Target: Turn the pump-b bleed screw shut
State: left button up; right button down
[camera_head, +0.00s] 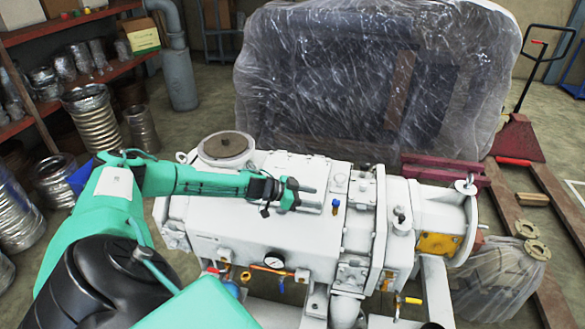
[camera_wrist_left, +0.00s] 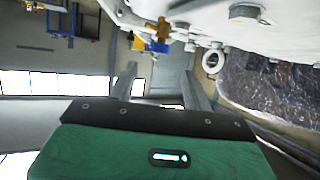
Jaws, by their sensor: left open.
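The white vacuum pump (camera_head: 285,225) fills the middle of the head view. My left gripper (camera_head: 312,196) is above its top housing, pointing right, open and empty. A small blue-topped fitting (camera_head: 335,206) stands on the pump just right of the fingertips, apart from them. In the left wrist view the two fingers (camera_wrist_left: 160,72) are spread, with a blue and brass fitting (camera_wrist_left: 155,44) beyond them. The pump's white body (camera_wrist_left: 230,30) is at the upper right there. I cannot tell which fitting is the pump-b bleed screw; no label is readable. My right gripper is not in view.
A yellow-handled valve (camera_head: 410,300) and a pressure gauge (camera_head: 274,261) sit on the pump's near side. A plastic-wrapped machine (camera_head: 375,80) stands behind. Red shelves (camera_head: 60,28) with metal hoses are at the left. A red pallet truck (camera_head: 517,138) is at the right.

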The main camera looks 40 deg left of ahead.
pick_arm(q)
jog(key=b+v, duration=0.1)
jog(key=v, duration=0.6)
jog(key=shift+b, duration=0.35)
jog(key=shift+r, duration=0.1)
